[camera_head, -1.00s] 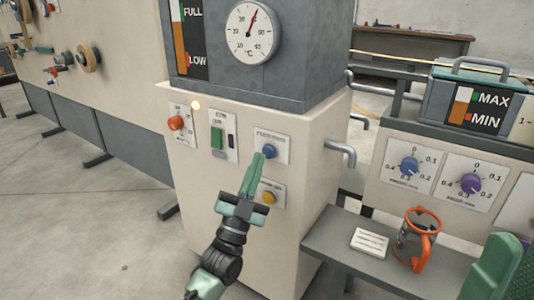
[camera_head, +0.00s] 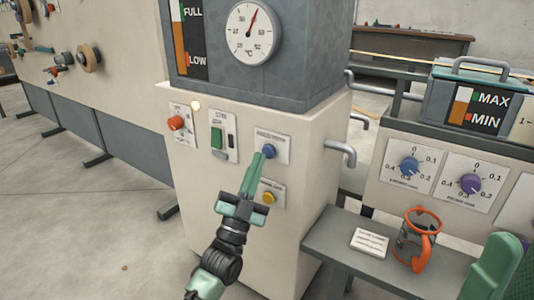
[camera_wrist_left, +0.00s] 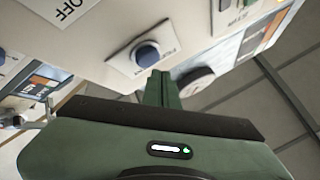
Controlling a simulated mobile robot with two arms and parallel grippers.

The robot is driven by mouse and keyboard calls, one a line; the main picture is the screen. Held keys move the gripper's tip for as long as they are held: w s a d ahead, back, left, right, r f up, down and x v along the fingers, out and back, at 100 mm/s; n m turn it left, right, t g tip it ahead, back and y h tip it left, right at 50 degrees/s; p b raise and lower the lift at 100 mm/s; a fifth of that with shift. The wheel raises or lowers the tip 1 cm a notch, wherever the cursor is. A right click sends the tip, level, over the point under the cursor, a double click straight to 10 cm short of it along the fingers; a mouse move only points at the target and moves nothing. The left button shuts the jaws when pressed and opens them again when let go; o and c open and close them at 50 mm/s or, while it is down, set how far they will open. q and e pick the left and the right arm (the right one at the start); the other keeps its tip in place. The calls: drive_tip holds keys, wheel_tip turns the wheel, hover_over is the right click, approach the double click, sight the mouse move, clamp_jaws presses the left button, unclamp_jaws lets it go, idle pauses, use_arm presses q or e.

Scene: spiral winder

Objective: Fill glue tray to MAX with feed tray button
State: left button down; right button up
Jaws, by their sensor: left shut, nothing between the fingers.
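The feed tray button is the blue button (camera_head: 269,151) on a white plate on the cream cabinet front; its label is too blurred to read. It also shows in the left wrist view (camera_wrist_left: 147,55). My left gripper (camera_head: 261,156) is shut and empty, its fingertips at the button's lower left edge; I cannot tell whether they touch it. The glue tray (camera_head: 430,104) stands at the upper right with a MAX/MIN gauge (camera_head: 461,107). The gauge's brown column tops out above the MIN mark and a little below the MAX mark.
A yellow button (camera_head: 269,197) sits just below the blue one. A green switch (camera_head: 217,138) and a red knob (camera_head: 176,123) are to the left. An orange-handled cup (camera_head: 418,240) and a white card (camera_head: 369,242) stand on the grey shelf (camera_head: 335,243) at right.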

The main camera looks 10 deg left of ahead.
use_arm(q)
drive_tip(key=shift+w, duration=0.1)
drive_tip(key=shift+w+d, duration=0.15)
drive_tip(key=shift+w, duration=0.15)
drive_tip(key=shift+w, duration=0.15)
idle(0.4)
drive_tip(key=shift+w+d, duration=0.15)
drive_tip(key=shift+w, duration=0.05)
idle(2.4)
idle(1.0)
